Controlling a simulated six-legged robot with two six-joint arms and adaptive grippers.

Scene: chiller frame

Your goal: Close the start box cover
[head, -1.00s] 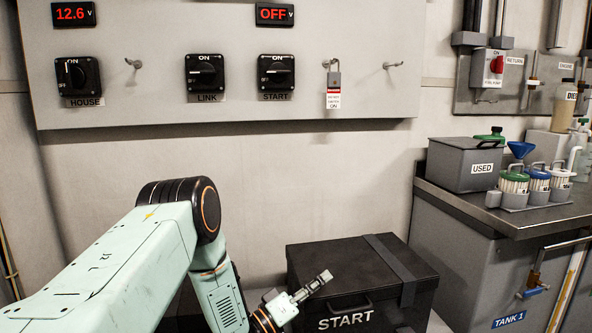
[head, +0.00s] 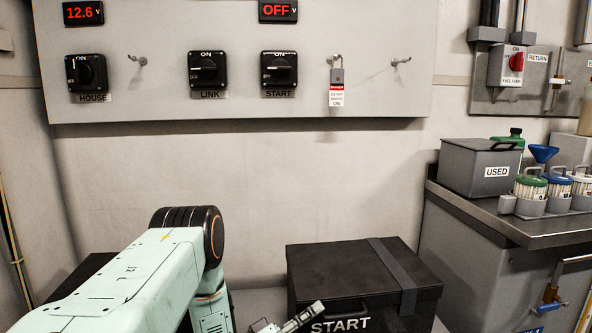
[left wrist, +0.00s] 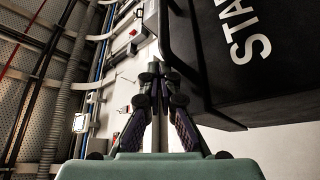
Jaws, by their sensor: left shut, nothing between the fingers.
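The black start box (head: 420,290), marked START, stands at the lower middle of the head view with a grey strap over its cover (head: 335,259). The cover looks down flat on the box. My left gripper (head: 314,311) is shut and empty, in front of the box's left front side near the START label. In the left wrist view the shut fingers (left wrist: 157,78) point up beside the box (left wrist: 245,85), whose white lettering shows sideways. I cannot tell whether the fingers touch the box. My right gripper is not in view.
A wall panel (head: 240,104) with HOUSE, LINK and START switches and a hanging tagged padlock (head: 337,77) is above. A bench (head: 470,207) at the right holds a grey USED box (head: 470,165) and several jars. Another dark box (head: 88,268) is partly behind my left arm.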

